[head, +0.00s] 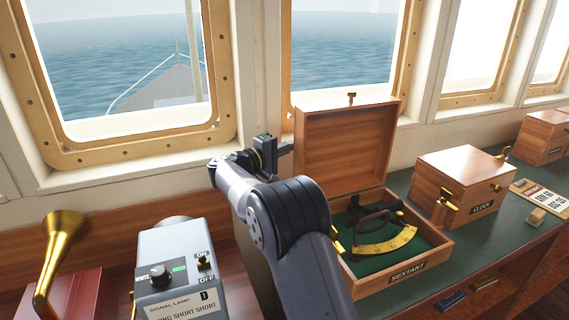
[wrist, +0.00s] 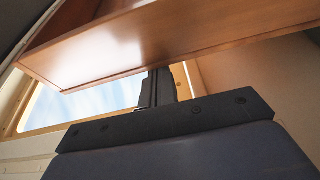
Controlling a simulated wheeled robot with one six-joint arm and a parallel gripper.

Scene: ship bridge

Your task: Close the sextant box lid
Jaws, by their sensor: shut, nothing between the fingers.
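The sextant box (head: 408,283) stands on the green counter with its wooden lid (head: 345,146) raised upright at the back. A dark sextant with a brass arc (head: 385,246) lies inside on green lining. My gripper (head: 288,146) is shut and empty, at the left edge of the raised lid near its upper half. In the wrist view, the wooden lid (wrist: 150,45) fills the top, and my gripper (wrist: 160,80) reaches up to its lower edge in the picture. Whether the fingers touch the lid, I cannot tell. My arm hides the box's left side.
A closed clock box (head: 462,182) stands right of the sextant box, with another wooden box (head: 545,135) beyond. Windows (head: 345,45) line the wall behind.

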